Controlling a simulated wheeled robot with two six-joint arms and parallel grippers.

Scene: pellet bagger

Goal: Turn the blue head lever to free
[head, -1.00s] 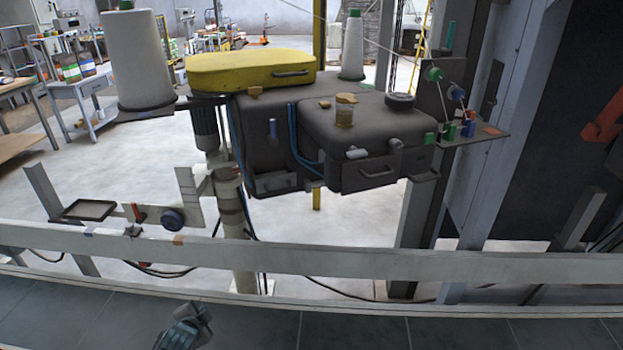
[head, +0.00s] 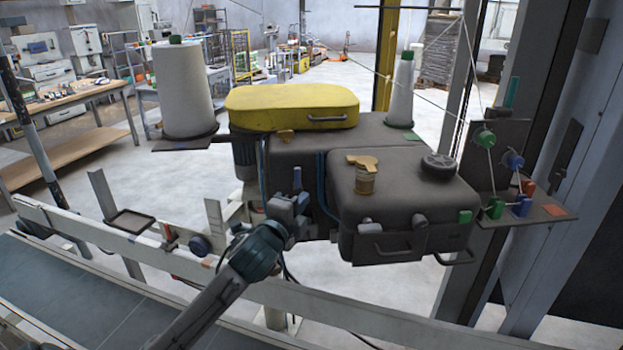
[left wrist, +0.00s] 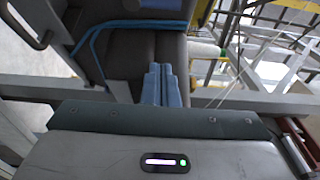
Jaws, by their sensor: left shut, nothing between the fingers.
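The blue head lever (head: 297,178) is a small upright blue bar on the near side of the dark sewing head (head: 300,150), between two runs of blue cable. My left gripper (head: 294,206) is just below the lever in the head view, shut and empty. I cannot tell whether it touches the lever. In the left wrist view my left gripper's shut fingers (left wrist: 161,70) point at the dark head, with blue cable (left wrist: 90,45) nearby. My right gripper is not in view.
A yellow cover (head: 290,106) lies on top of the head. A large white thread cone (head: 183,90) stands at left and a smaller one (head: 402,92) behind. A dark box with a handle (head: 400,205) juts out right of my gripper.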

